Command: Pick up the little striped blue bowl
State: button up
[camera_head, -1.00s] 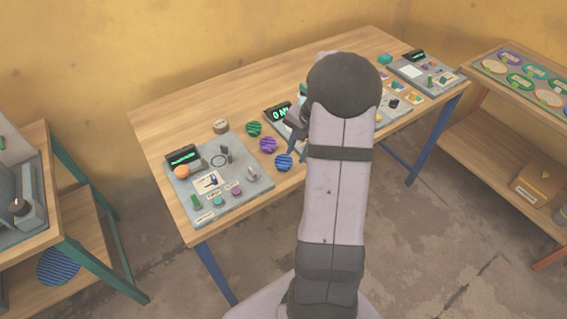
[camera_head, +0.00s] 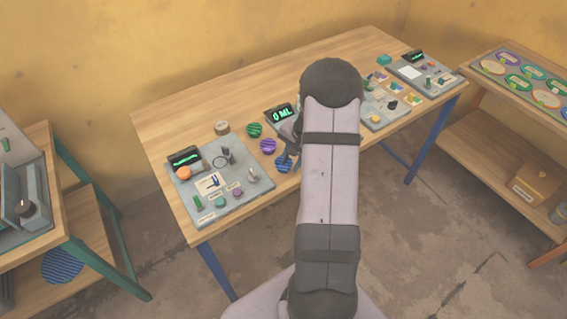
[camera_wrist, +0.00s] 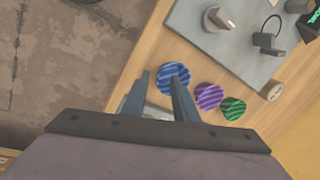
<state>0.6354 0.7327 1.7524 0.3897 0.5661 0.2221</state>
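The little striped blue bowl (camera_head: 283,163) sits on the wooden table near its front edge, partly covered by my gripper in the head view. In the wrist view the blue bowl (camera_wrist: 172,77) shows just beyond my fingertips, partly behind the right finger. My gripper (camera_wrist: 160,77) is open, with its two fingers apart and nothing seen between them but table and part of the bowl. In the head view my gripper (camera_head: 291,152) hangs over the table beside the bowl. I cannot tell its exact height above the bowl.
A striped purple bowl (camera_head: 268,146) and a striped green bowl (camera_head: 254,130) sit in a row behind the blue one. A grey panel (camera_head: 235,198) with knobs lies to the left. A larger striped blue disc (camera_head: 62,266) is on the left shelf.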

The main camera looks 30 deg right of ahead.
jog(key=shift+x, duration=0.75)
grip_shut()
jog(key=shift+r, duration=0.1)
